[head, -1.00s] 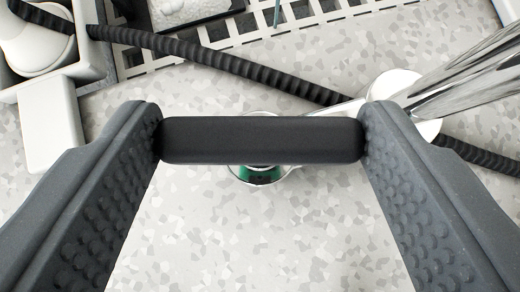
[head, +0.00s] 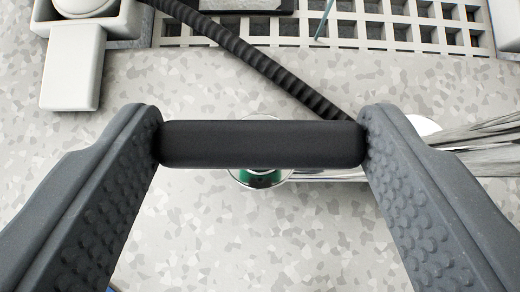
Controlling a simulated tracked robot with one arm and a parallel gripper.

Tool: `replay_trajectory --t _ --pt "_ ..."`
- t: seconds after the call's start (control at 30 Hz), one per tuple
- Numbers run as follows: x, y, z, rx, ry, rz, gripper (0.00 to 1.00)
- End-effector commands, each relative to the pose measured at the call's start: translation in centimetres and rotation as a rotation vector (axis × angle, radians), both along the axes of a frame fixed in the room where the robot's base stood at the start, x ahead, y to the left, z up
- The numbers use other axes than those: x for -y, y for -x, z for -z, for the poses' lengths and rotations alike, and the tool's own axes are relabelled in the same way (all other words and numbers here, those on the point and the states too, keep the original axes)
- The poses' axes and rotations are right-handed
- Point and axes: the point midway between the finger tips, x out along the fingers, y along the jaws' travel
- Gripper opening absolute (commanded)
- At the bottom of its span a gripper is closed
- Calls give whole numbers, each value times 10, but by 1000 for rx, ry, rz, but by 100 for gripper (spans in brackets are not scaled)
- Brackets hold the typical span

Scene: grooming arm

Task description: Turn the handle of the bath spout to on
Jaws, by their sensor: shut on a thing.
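A black bar-shaped handle (head: 262,144) lies level across the middle of the head view. My gripper (head: 262,142) is shut on it, with one grey textured finger at each end of the bar. Below and partly behind the bar is a round chrome base with a green part (head: 260,178); the bar hides its upper part. A chrome spout tube (head: 470,145) runs off to the right, partly hidden by the right finger.
A ribbed black hose (head: 255,62) runs slantwise behind the handle. A white grid rack (head: 390,32) stands along the top, with a white fixture (head: 75,60) at upper left. The speckled surface (head: 250,240) below is clear.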

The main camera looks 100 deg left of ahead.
Motion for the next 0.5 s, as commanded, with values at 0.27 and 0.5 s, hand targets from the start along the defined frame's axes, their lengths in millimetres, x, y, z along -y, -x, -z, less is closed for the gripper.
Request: replay_trajectory --t 0.27,0.5 --pt "-2 6 5 -16 9 -18 39" --pt "-2 4 5 -13 7 -13 84"
